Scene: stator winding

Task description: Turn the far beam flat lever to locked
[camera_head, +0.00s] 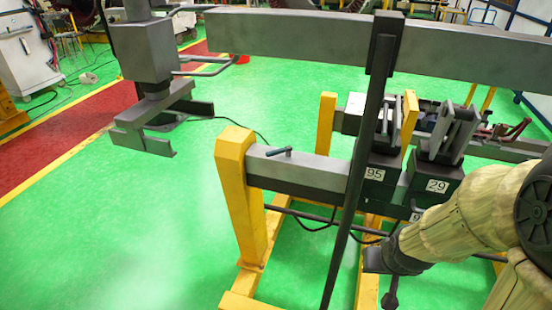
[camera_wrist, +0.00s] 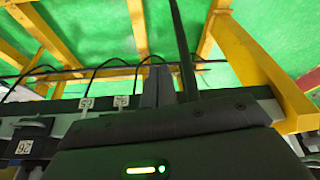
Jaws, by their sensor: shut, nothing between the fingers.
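The near beam (camera_head: 310,172) runs between yellow posts and carries a small dark teal handle (camera_head: 278,152) on its top. The far beam (camera_head: 505,152) lies behind it, partly hidden by the numbered blocks. A reddish lever-like part (camera_head: 518,129) stands near the far beam's right part. I cannot tell whether it is the flat lever or how it is set. My gripper is at the end of my arm at lower right; its narrow fingers (camera_wrist: 168,82) look shut and empty in the wrist view. No lever shows clearly between or touching them.
Dark blocks marked 95 (camera_head: 375,174) and 29 (camera_head: 437,186) stand on the beam beside my arm. A dark upright post (camera_head: 352,205) rises in front of them. An overhead beam (camera_head: 300,37) and a hanging bracket (camera_head: 150,125) take up the upper area. Green floor (camera_head: 150,235) is clear at left.

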